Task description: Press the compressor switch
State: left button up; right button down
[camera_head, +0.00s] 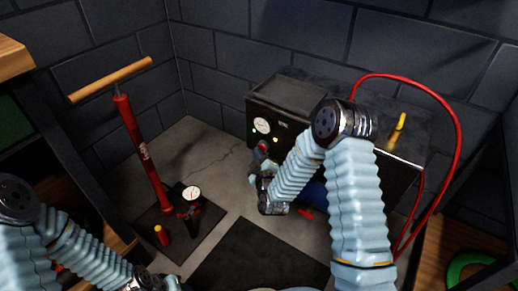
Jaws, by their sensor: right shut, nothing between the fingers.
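The compressor (286,97) is a dark box against the back wall, with a round white gauge (262,126) and small lights on its front. My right arm reaches across it, and my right gripper (259,164) is shut and empty close to the lower front, beside a small red part (263,147). I cannot tell whether that part is the switch or whether the gripper touches it. My arm hides much of the compressor's front. My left gripper (166,283) is at the bottom edge, mostly cut off, and its fingers are unclear.
A red floor pump (140,150) with a wooden handle stands on a dark base at left. A red hose (452,110) arches at right, near a yellow handle (400,121). A dark mat (258,258) lies in front. Wooden-topped furniture borders both sides.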

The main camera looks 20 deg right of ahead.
jog(key=shift+a, duration=0.1)
jog(key=shift+s+a+b, duration=0.3)
jog(key=shift+s+a, duration=0.05)
jog(key=shift+s+a+b, duration=0.5)
jog(key=shift+s+a, duration=0.45)
jog(key=shift+a, duration=0.25)
jog(key=shift+s+a+b, duration=0.45)
jog(key=shift+s+a, duration=0.45)
jog(key=shift+a, duration=0.25)
